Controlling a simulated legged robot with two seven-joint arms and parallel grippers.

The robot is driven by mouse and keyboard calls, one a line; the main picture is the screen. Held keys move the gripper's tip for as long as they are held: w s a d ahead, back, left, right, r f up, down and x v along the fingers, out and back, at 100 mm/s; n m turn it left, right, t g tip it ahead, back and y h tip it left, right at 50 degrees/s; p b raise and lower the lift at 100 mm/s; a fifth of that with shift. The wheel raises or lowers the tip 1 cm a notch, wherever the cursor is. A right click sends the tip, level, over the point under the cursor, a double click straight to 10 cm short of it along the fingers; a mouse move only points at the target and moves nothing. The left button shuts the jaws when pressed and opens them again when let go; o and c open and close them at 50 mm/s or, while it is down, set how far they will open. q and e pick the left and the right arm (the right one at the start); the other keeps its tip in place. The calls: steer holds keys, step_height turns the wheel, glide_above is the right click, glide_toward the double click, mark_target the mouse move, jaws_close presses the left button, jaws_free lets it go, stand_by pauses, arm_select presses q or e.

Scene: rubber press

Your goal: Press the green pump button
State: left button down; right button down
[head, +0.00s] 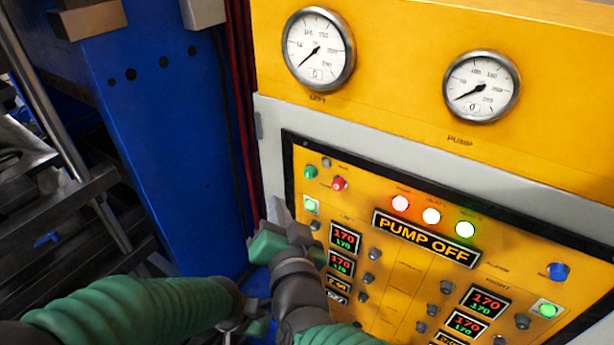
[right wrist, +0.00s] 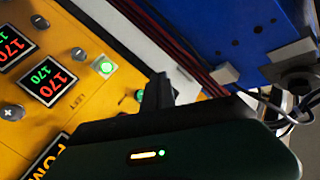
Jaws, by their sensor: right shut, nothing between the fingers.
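The green pump button (head: 310,172) is a small round knob at the upper left of the yellow control panel, beside a red knob (head: 339,183). In the right wrist view the green button (right wrist: 138,96) shows just left of my fingertips. My right gripper (head: 278,210) is shut and empty, below and left of the button in the head view. It also shows in the right wrist view (right wrist: 160,88). I cannot tell its exact gap to the panel. My left gripper (head: 250,312) is partly hidden at the bottom, its jaws unclear. The panel display (head: 425,238) reads "PUMP OFF".
A lit green square button (head: 311,205) sits just below the green knob. Several knobs and number displays (head: 345,238) fill the panel. Two gauges (head: 318,48) are above. A blue machine column (head: 180,130) and dark red cables (head: 240,130) stand left of the panel.

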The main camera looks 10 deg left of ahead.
mark_target(310, 173)
steer(key=w+d+b, duration=0.2)
steer(key=w, duration=0.4)
steer(key=shift+w+d+b, duration=0.2)
steer(key=shift+b, duration=0.15)
stand_by(1.6)
steer(key=shift+w+d+r, duration=0.1)
steer(key=shift+w+d, duration=0.05)
steer(key=shift+w, duration=0.15)
